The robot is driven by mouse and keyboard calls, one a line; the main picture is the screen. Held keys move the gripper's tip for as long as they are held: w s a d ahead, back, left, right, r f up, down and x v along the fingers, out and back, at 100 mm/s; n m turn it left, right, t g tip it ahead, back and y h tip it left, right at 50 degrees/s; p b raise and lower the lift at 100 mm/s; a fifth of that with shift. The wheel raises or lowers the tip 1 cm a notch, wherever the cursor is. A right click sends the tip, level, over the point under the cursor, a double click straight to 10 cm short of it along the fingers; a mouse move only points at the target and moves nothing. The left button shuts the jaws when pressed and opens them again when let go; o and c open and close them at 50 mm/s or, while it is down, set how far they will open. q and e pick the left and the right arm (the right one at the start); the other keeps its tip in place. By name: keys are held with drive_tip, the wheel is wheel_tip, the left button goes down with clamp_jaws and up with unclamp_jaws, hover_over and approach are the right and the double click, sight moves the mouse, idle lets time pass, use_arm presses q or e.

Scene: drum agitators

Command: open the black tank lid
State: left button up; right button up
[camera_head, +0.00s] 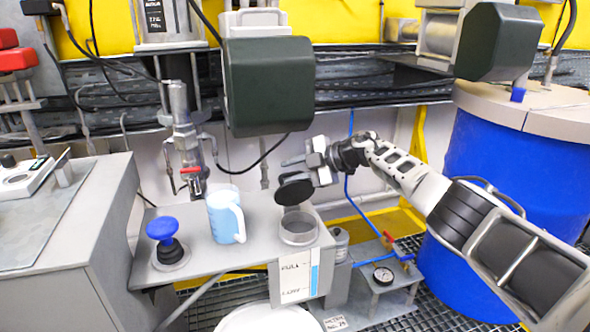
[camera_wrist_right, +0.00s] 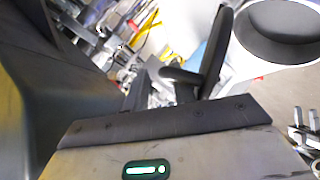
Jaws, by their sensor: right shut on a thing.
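The black tank lid (camera_head: 295,191) is raised and tilted above the round metal neck (camera_head: 299,230) of the grey tank (camera_head: 318,256). The neck's opening shows below it. In the right wrist view the lid (camera_wrist_right: 216,48) stands nearly edge-on beside the round opening (camera_wrist_right: 281,32). My right gripper (camera_head: 290,170) is at the lid's upper side, shut on the lid; the exact contact is partly hidden. My left gripper is not in view.
A light blue jug (camera_head: 222,215) and a blue knob (camera_head: 162,229) stand left of the neck on the grey top. A dark green motor housing (camera_head: 268,85) hangs above. A large blue drum (camera_head: 510,165) stands at right, behind my right arm.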

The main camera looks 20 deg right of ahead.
drive_tip(key=shift+w+d+f, duration=0.1)
drive_tip(key=shift+d+f, duration=0.05)
drive_tip(key=shift+s+d+r+p, duration=0.2)
drive_tip(key=shift+d+p, duration=0.25)
drive_tip(key=v, duration=1.5)
drive_tip(key=shift+s+a+r, duration=0.15)
drive_tip(key=shift+s+a, duration=0.15)
